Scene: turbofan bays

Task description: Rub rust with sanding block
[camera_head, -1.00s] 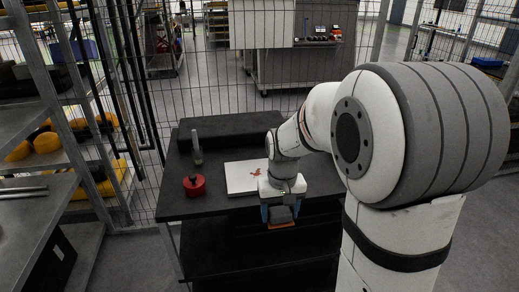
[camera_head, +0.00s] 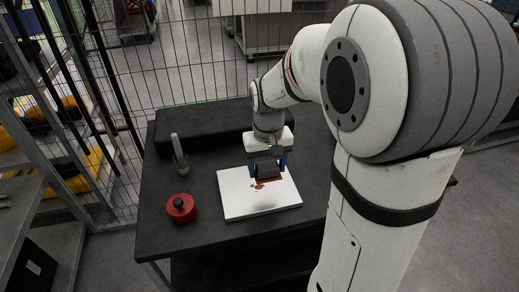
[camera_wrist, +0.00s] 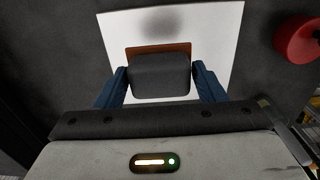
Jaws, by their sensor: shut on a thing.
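My gripper (camera_head: 268,167) is shut on the sanding block (camera_head: 269,174), a dark grey block with an orange-brown underside. In the wrist view the block (camera_wrist: 160,78) sits between my two blue fingers, its brown edge showing past it. A white plate (camera_head: 236,203) lies on the dark table, and it also shows in the wrist view (camera_wrist: 215,30). The block is over the plate's back part; I cannot tell whether it touches.
A red round pot (camera_head: 181,208) with a dark knob stands on the table (camera_head: 165,235) left of the plate. An upright grey-handled tool (camera_head: 178,152) stands behind it. A long black block (camera_head: 205,128) lies along the back. Mesh fencing rises behind the table.

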